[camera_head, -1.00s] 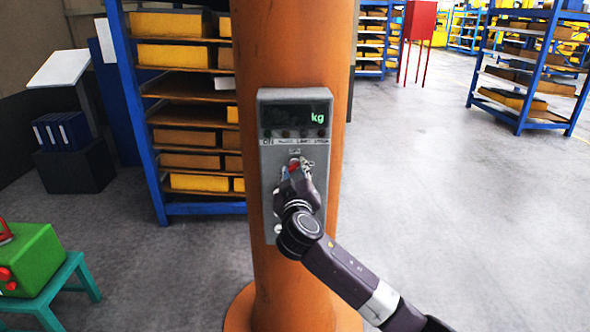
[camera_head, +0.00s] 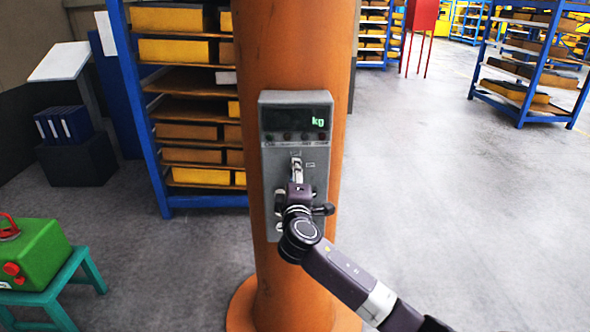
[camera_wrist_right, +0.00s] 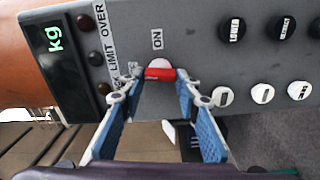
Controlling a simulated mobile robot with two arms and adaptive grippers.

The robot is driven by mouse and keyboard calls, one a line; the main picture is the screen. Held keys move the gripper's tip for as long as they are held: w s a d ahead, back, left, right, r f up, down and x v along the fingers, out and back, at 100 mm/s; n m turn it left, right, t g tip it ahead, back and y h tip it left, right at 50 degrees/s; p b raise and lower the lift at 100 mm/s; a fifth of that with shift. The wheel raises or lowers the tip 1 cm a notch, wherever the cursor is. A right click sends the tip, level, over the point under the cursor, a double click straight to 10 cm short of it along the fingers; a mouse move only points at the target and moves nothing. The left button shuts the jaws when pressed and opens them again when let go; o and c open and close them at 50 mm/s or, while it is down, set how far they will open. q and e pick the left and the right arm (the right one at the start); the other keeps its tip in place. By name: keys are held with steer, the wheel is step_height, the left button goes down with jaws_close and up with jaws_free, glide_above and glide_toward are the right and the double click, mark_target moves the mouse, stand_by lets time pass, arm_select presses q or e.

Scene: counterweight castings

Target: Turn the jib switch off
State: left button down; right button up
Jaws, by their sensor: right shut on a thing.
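A grey control box (camera_head: 268,165) is fixed to the front of a thick orange column. Its dark display shows green "kg". The jib switch (camera_wrist_right: 160,71), with a red part and a pale top, is on the box face beside the word "ON" in the right wrist view. My right gripper (camera_head: 296,174) is against the lower middle of the box. In the wrist view the blue-padded fingers of my right gripper (camera_wrist_right: 164,80) close in on both sides of the switch and are shut on it. In the head view the gripper hides the switch. My left gripper is not in view.
The orange column (camera_head: 290,45) stands in open floor. A blue shelf (camera_head: 140,100) is behind left; a green case (camera_head: 38,255) on a teal stool is at left.

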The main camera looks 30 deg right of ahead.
steer(key=shift+f+n, duration=0.1)
steer(key=shift+n, duration=0.5)
steer(key=shift+n+p, duration=0.3)
steer(key=shift+f, duration=0.1)
steer(key=o, duration=1.2)
steer(key=shift+c, duration=0.2)
steer(key=shift+a, duration=0.1)
steer(key=v, duration=1.2)
steer(key=shift+s, duration=0.1)
